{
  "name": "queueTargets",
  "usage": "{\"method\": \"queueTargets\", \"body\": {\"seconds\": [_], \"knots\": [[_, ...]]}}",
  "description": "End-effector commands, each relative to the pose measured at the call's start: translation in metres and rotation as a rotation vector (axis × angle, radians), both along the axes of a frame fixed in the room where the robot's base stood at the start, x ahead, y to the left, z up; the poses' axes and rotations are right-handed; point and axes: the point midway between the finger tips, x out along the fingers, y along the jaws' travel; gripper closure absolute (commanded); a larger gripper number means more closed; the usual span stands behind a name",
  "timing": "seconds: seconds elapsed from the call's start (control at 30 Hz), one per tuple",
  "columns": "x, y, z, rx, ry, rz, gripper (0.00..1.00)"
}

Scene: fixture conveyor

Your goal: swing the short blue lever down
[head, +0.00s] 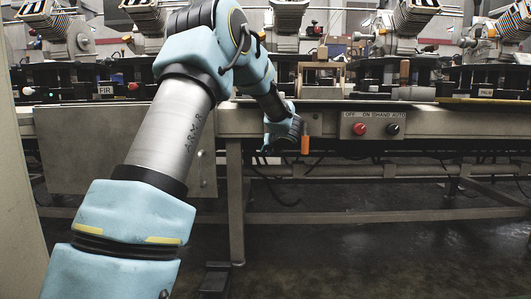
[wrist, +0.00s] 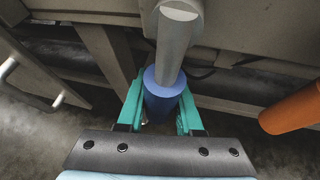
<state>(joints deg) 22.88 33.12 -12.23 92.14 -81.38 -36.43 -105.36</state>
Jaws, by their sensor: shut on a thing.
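The short blue lever shows in the wrist view as a blue grip (wrist: 165,98) on a thick grey shaft (wrist: 176,45). The shaft runs up the picture to a beige metal surface. My gripper (wrist: 160,112) has its two teal fingers on either side of the blue grip and is shut on it. In the head view my gripper end is at the front edge of the conveyor frame, below the rail, and my own wrist hides the blue lever there.
An orange handle (head: 305,145) hangs just right of my wrist; it also shows in the wrist view (wrist: 291,110). A control box (head: 372,125) with a red and a black knob is further right. A table leg (head: 236,200) stands below. The floor in front is mostly clear.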

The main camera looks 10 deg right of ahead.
Motion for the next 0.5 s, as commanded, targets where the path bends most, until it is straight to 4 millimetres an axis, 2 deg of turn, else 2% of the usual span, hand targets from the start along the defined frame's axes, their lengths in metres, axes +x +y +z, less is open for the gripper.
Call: {"method": "queueTargets", "body": {"seconds": [0.2,0.5], "knots": [[-0.001,-0.008,-0.002,-0.087,0.017,0.000,1.00],[-0.002,-0.012,-0.002,-0.128,0.026,-0.002,1.00]]}}
